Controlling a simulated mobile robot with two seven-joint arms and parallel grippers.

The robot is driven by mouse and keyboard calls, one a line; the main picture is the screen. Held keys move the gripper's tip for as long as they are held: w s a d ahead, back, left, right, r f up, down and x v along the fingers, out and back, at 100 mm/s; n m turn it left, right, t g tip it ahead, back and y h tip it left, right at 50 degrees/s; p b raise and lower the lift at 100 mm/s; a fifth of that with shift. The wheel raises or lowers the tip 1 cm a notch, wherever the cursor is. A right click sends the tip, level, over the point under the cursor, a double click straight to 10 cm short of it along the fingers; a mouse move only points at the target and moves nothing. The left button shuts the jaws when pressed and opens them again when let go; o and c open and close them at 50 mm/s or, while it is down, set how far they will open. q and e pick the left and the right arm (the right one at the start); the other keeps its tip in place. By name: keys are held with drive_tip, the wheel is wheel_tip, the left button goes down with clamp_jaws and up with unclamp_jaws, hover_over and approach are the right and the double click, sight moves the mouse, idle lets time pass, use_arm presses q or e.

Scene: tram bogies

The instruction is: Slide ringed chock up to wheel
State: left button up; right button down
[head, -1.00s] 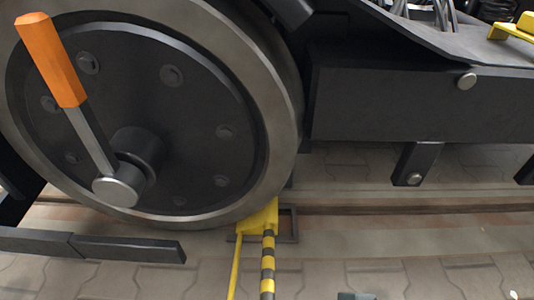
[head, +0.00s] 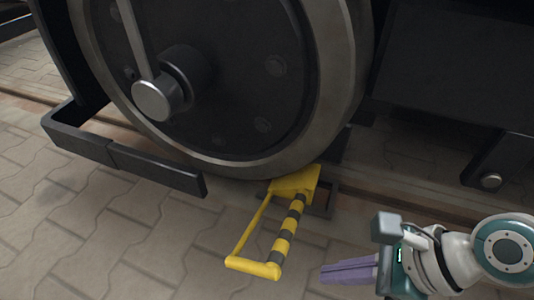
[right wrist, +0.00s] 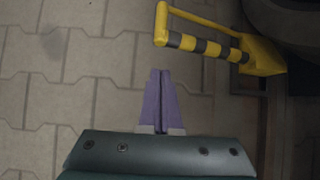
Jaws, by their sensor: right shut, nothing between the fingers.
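The yellow chock (head: 297,182) lies on the rail against the lower right of the large dark wheel (head: 215,75). A yellow loop handle with a black-striped bar (head: 286,232) runs from it toward me over the paving. My right gripper (head: 324,273) is shut and empty, to the right of the handle's near end and apart from it. In the right wrist view the shut purple fingers (right wrist: 159,73) point at bare paving, with the striped handle (right wrist: 200,45) ahead to the right and the chock (right wrist: 264,55) beyond. My left gripper is not in view.
A dark bar bracket (head: 125,160) juts out low in front of the wheel at left. A dark frame (head: 325,200) sits around the chock on the rail. Dark bogie beams overhang at right. The paving (head: 130,245) in front is clear.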

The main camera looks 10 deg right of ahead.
sight(279, 273)
drive_tip(key=b+x, duration=0.1)
drive_tip(key=x, duration=0.1)
drive_tip(key=b+x, duration=0.2)
drive_tip(key=a+r+b+x, duration=0.1)
drive_tip(key=b+x, duration=0.1)
drive_tip(key=x, duration=0.1)
drive_tip(key=shift+w, duration=0.35)
drive_tip(key=shift+w+a, duration=0.25)
drive_tip(key=shift+a, duration=0.05)
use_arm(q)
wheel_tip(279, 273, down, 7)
use_arm(e)
drive_tip(key=shift+r, duration=0.1)
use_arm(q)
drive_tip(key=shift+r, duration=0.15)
use_arm(e)
drive_tip(key=shift+s, duration=0.1)
